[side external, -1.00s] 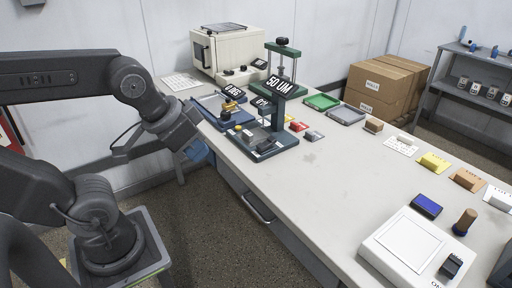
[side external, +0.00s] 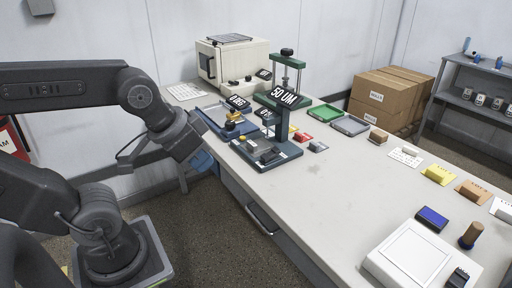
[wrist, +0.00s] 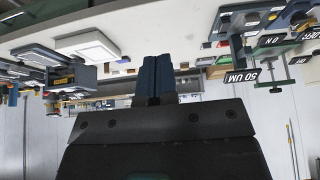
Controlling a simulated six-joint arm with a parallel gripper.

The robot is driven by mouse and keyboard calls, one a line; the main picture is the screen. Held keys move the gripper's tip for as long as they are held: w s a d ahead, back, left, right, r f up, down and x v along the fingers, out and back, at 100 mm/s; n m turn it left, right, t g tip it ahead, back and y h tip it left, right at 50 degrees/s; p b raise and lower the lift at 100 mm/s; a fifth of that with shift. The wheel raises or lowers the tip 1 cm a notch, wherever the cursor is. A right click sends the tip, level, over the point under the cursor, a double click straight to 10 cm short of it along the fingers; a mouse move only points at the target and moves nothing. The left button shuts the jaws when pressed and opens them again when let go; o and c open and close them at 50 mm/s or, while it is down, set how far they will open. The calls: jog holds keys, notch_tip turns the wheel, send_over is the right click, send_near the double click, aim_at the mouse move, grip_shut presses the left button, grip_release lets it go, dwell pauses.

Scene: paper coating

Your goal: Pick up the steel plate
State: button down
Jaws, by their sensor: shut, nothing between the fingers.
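My gripper (side external: 203,162) hangs off the near left edge of the bench, with its blue fingers partly hidden behind my wrist. In the wrist view my gripper (wrist: 156,62) has its two blue fingers together, with nothing between them. I cannot tell for certain which thing is the steel plate. A blue-based coating device (side external: 226,121) with a pale flat bed lies on the bench, beyond and right of my gripper.
A cream oven (side external: 233,62) stands at the back left. A white balance (side external: 408,252) is near the front right. The bench's middle is clear. Cardboard boxes (side external: 385,97) stand beyond.

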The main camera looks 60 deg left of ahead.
jog(key=c, duration=1.8)
grip_release()
jog(key=o, duration=1.4)
jog(key=shift+o, duration=0.2)
jog(key=w+a+r+g, duration=0.1)
jog(key=w+a+r, duration=0.15)
jog(key=w, duration=0.35)
jog(key=w+a+r+g, duration=0.1)
jog(key=w+a+r, duration=0.1)
jog(key=w+a, duration=0.35)
jog(key=g, duration=0.4)
send_over(250, 144)
notch_tip(250, 144, down, 12)
jog(key=f, duration=0.6)
jog(key=w+f, duration=0.1)
jog(key=f, duration=0.1)
jog(key=shift+f, duration=0.4)
jog(key=shift+s+a+f, duration=0.1)
jog(key=shift+s+f, duration=0.1)
jog(key=shift+f, duration=1.3)
jog(key=shift+s+f, duration=0.2)
jog(key=shift+f, duration=1.25)
